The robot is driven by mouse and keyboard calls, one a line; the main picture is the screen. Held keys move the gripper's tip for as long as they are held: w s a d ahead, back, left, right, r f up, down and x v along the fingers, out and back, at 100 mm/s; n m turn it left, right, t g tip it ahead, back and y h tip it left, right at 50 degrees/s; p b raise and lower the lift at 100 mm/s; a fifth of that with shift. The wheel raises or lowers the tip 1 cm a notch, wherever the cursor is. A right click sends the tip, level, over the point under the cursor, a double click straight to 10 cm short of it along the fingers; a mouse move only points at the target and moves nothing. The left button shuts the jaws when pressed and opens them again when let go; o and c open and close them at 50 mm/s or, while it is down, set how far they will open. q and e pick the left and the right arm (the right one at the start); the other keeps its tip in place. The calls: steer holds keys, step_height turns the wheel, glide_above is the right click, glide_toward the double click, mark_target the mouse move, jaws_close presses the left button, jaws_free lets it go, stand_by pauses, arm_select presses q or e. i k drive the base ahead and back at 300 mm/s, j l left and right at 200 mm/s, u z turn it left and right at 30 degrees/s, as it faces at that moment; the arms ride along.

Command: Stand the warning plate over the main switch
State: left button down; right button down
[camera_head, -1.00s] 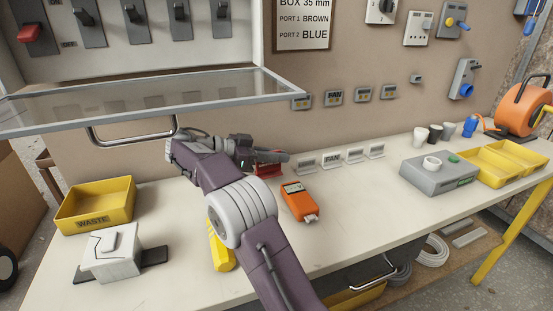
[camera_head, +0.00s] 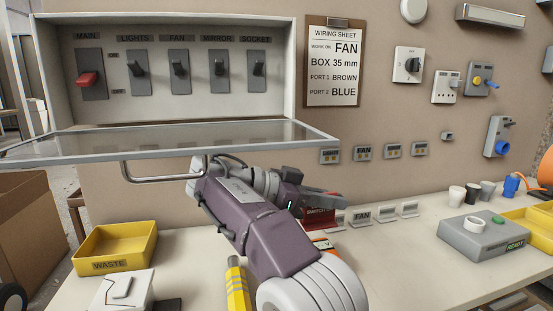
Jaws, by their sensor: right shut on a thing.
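The main switch (camera_head: 88,80) is the red-handled one at the left end of the row inside the open wall panel, under the label MAIN. My right gripper (camera_head: 326,200) is at the bench's back edge, right of and below the panel, shut on a red plate with white lettering (camera_head: 318,218). That plate is the warning plate; it is upright, and my gripper and arm hide part of it. Whether it still touches the bench I cannot tell. My left gripper is not in view.
The panel's clear lid (camera_head: 170,145) and its handle (camera_head: 150,176) jut out between my arm and the switches. White label stands (camera_head: 362,217) stand right of the plate. A yellow waste bin (camera_head: 115,250) and a yellow-handled tool (camera_head: 237,285) are on the bench.

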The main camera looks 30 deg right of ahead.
mark_target(78, 18)
steer(key=j+z, duration=0.1)
steer(key=j, duration=0.85)
steer(key=i+j, duration=0.15)
steer(key=j, duration=0.25)
steer(key=i+j+z, duration=0.1)
steer(key=j, duration=0.25)
steer(key=i+j, duration=0.2)
steer(key=j, duration=0.2)
steer(key=i+j+z, duration=0.1)
steer(key=j, duration=0.25)
steer(key=i+j+z, duration=0.1)
steer(key=j, duration=0.3)
steer(key=i+j+z, duration=0.1)
steer(key=j, duration=0.3)
steer(key=i+j+z, duration=0.15)
steer(key=j, duration=0.25)
steer(key=i+j+z, duration=0.1)
steer(key=j, duration=0.3)
steer(key=i, duration=0.05)
